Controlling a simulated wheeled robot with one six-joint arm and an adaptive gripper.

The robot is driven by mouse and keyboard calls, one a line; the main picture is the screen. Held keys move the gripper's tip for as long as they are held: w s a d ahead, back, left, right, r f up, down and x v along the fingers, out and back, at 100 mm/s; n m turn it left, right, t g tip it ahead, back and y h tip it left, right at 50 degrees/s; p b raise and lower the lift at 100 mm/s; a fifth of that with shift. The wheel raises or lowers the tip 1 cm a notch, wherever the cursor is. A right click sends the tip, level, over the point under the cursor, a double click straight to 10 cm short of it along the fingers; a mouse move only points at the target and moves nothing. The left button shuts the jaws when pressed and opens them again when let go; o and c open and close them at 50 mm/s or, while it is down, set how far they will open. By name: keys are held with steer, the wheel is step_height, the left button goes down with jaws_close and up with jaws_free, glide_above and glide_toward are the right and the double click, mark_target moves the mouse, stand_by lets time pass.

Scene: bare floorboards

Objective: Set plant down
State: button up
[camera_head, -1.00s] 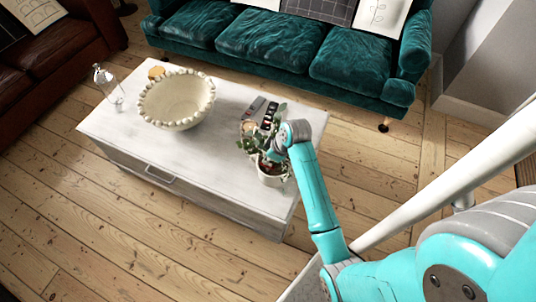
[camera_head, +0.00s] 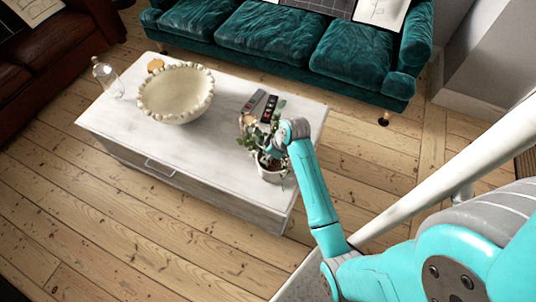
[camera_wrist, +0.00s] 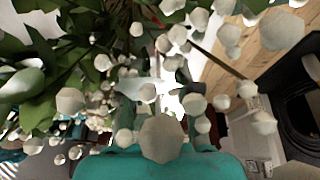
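The plant (camera_head: 254,137) has green leaves and a white pot (camera_head: 273,174). In the head view it is at the right end of the white table (camera_head: 150,128), by the front edge. I cannot tell whether the pot touches the tabletop. My gripper (camera_head: 273,153) is at the plant, just above the pot, its fingers hidden by foliage and my wrist. In the wrist view, leaves (camera_wrist: 32,82) and pale round berries (camera_wrist: 161,138) fill much of the picture and cover the fingers. I cannot see whether they grip anything.
Remotes (camera_head: 269,110) lie behind the plant. A large cream bowl (camera_head: 176,92) with a beaded rim, a clear bottle (camera_head: 106,78) and a small round wooden item (camera_head: 155,65) are farther left. A teal sofa (camera_head: 270,42) stands behind the table. Tabletop is clear between bowl and plant.

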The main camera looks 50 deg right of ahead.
steer(key=v, duration=1.2)
steer(key=s+a+f+m+t+h, duration=0.2)
steer(key=s+a+f+m+t, duration=0.3)
steer(key=s+a, duration=0.65)
steer(key=s+a+r+t, duration=0.2)
steer(key=s+a+r, duration=0.2)
steer(key=s+r, duration=0.3)
steer(key=s+a+r+n+t, duration=0.1)
steer(key=s+a+r+t, duration=0.2)
steer(key=s+r, duration=0.5)
steer(key=shift+s+a+r+y, duration=0.3)
steer(key=shift+s+a, duration=0.15)
steer(key=shift+a, duration=0.35)
